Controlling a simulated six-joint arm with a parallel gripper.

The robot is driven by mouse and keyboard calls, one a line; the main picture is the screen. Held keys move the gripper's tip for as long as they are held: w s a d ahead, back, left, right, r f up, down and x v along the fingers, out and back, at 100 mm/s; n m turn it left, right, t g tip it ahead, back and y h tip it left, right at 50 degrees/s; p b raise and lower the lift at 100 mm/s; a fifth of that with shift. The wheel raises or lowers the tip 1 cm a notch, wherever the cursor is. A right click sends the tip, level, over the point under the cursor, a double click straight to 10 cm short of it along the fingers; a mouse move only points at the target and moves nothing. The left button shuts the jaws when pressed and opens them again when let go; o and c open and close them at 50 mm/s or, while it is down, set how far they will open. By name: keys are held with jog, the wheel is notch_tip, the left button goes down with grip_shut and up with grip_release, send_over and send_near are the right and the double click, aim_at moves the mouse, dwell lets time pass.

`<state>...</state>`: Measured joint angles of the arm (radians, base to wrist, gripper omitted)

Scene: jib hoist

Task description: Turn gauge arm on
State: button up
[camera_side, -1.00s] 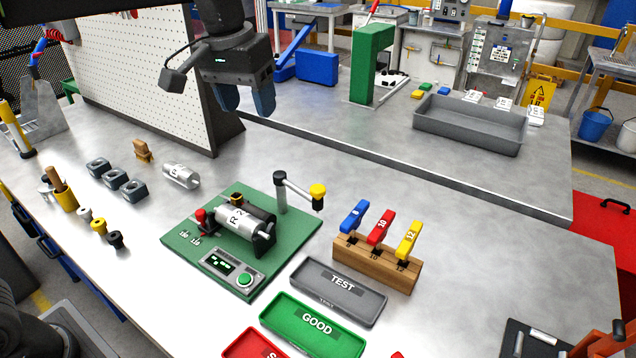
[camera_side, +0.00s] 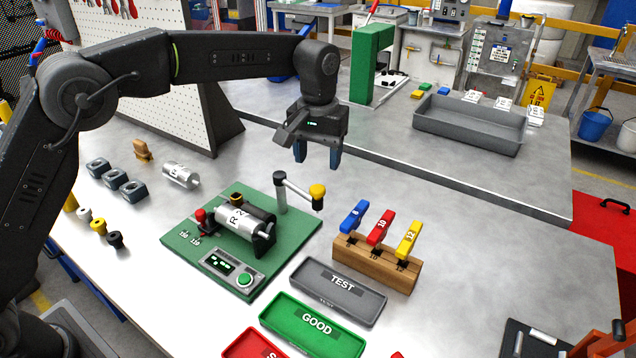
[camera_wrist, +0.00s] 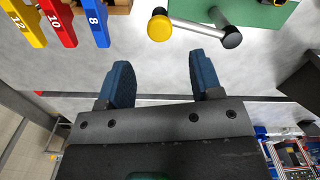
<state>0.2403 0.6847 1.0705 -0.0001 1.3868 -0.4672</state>
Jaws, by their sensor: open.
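The gauge arm (camera_side: 298,189) is a grey crank on a post at the back corner of the green gauge plate (camera_side: 183,238). Its yellow knob (camera_side: 317,191) points right, away from the silver cylinder marked R2 (camera_side: 232,219) lying in the fixture. My gripper (camera_side: 317,158) is open and empty, with blue fingers pointing down, above and behind the gauge arm. In the wrist view the gauge arm (camera_wrist: 197,27) and its yellow knob (camera_wrist: 160,27) lie just beyond the fingertips of my gripper (camera_wrist: 160,80), not touching them.
A wooden rack (camera_side: 375,262) with blue, red and yellow numbered tools stands right of the plate. A grey TEST tray (camera_side: 338,291) and green GOOD tray (camera_side: 311,327) lie in front. A pegboard (camera_side: 150,80) stands at the left. Bench behind the gauge arm is clear.

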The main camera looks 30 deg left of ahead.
aim_at(318, 187)
notch_tip(318, 187, down, 7)
jog(key=shift+r, duration=0.1)
jog(key=shift+c, duration=0.3)
grip_shut()
dwell(0.5)
